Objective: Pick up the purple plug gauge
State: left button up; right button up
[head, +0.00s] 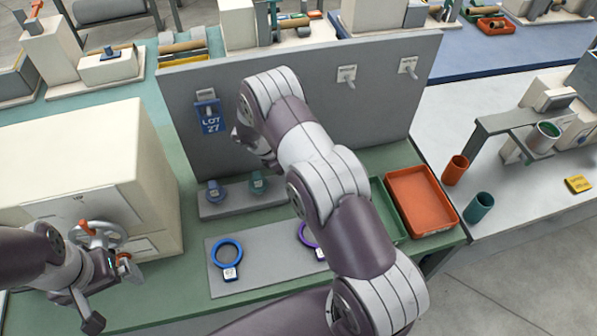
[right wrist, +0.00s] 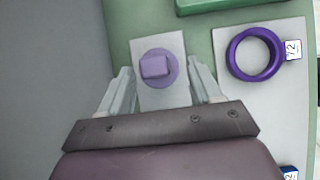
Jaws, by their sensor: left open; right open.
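The purple plug gauge (right wrist: 157,67) shows in the right wrist view as a square purple top over a round purple base. It stands on a light grey rack, which shows in the head view (head: 228,207). My right gripper (right wrist: 160,80) is open, with one finger on each side of the gauge; whether they touch it I cannot tell. In the head view my right arm hides the purple plug gauge. My left gripper (head: 110,292) is open and empty at the lower left.
A grey mat (head: 240,276) holds a blue ring (head: 227,254) and a purple ring (right wrist: 255,54). A grey panel (head: 200,155) stands behind the rack. A red tray (head: 422,200) and a green tray (head: 388,210) are on the right, a beige machine (head: 90,170) on the left.

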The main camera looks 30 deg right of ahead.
jog(key=d+f, duration=0.2)
jog(key=shift+w+d+f, duration=0.2)
jog(key=shift+w+f, duration=0.05)
jog(key=shift+f, duration=0.05)
jog(key=shift+s+a, duration=0.1)
jog(key=shift+s+a+r, duration=0.1)
jog(key=shift+a+r, duration=0.05)
jog(key=shift+r, duration=0.05)
jog(key=c, duration=0.3)
jog(key=shift+a, duration=0.15)
jog(key=c, duration=0.5)
jog(key=shift+c, duration=1.4)
